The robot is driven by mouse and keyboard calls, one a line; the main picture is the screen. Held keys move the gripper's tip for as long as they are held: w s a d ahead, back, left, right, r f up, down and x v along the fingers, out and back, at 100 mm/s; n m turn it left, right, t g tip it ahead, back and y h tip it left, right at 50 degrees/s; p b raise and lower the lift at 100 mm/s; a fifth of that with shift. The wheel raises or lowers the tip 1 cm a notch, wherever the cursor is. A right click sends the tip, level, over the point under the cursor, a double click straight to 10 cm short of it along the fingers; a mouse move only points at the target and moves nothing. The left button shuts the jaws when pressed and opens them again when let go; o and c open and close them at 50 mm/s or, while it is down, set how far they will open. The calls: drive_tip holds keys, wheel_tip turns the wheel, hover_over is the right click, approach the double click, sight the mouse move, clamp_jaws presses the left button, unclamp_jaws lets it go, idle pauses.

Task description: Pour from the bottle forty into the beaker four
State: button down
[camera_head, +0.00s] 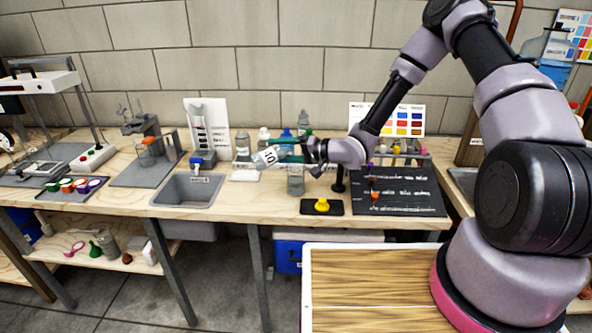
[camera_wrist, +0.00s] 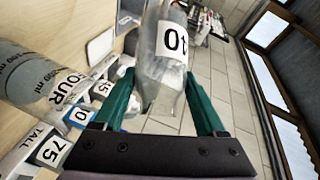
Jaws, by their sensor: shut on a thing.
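My gripper (camera_head: 288,150) is shut on a clear bottle (camera_head: 267,157), its teal fingers on either side of it. The bottle is tipped far over, nearly level in the head view. Its white label looks like 10, though the first digit is hard to be sure of; the bottle also shows between the fingers in the wrist view (camera_wrist: 163,60). The clear beaker marked FOUR (camera_wrist: 38,80) is at the left of the wrist view. In the head view the beaker (camera_head: 296,182) stands on the bench, below and near the gripper. I cannot see liquid flowing.
Several bottles (camera_head: 242,147) stand at the back of the bench. Number tags (camera_wrist: 55,150) lie beside the beaker. A sink (camera_head: 188,189) is to the left. A black pad with a yellow item (camera_head: 322,205) and a dark mat (camera_head: 410,195) are to the right.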

drive_tip(key=shift+w+d+r+m+y+p, duration=0.2)
drive_tip(key=shift+d+r+m+y+p, duration=0.2)
drive_tip(key=shift+m+y, duration=0.35)
idle(2.4)
